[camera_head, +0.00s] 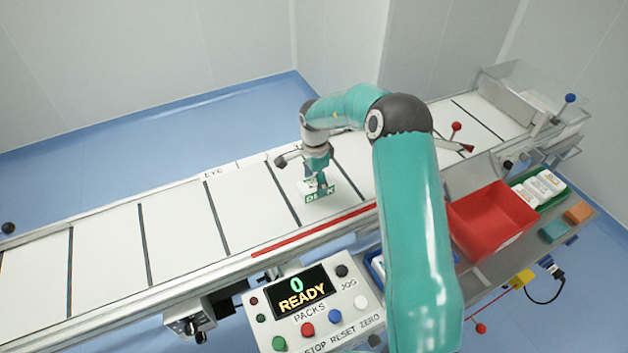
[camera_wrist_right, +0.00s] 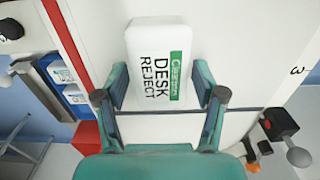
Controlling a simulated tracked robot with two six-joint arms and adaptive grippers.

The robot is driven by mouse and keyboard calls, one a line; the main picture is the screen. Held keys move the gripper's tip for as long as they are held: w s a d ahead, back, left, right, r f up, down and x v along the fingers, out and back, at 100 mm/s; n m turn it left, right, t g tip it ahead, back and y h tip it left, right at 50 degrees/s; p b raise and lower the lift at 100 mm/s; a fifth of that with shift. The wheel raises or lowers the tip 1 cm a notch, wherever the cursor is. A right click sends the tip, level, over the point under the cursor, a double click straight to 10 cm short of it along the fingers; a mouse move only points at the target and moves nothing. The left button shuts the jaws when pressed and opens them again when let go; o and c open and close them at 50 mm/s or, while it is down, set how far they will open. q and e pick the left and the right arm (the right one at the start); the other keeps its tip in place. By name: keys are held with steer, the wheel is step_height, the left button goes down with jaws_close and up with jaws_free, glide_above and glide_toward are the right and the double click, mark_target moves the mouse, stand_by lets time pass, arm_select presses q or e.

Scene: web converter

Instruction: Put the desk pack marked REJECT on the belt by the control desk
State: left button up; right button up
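The white desk pack (camera_wrist_right: 158,62) has a green band and the words DESK REJECT in the right wrist view. In the head view the pack (camera_head: 318,194) is on or just above the white belt (camera_head: 180,233), behind the control desk (camera_head: 312,308). My right gripper (camera_wrist_right: 162,88) has one finger on each side of the pack, with narrow gaps seeming to show beside it. In the head view my right gripper (camera_head: 321,178) reaches down over the pack and hides part of it. My left gripper is not in view.
A red bin (camera_head: 491,220) stands at the right, beside a green tray (camera_head: 519,190) with several white packs (camera_head: 546,182). A red strip (camera_head: 315,228) runs along the belt's near edge. The desk display reads 0 READY. The belt to the left is clear.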

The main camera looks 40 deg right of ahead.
mark_target(315, 182)
steer(key=shift+o, duration=0.7)
steer(key=shift+r, duration=0.1)
step_height(315, 182, up, 12)
steer(key=b, duration=0.2)
stand_by(0.3)
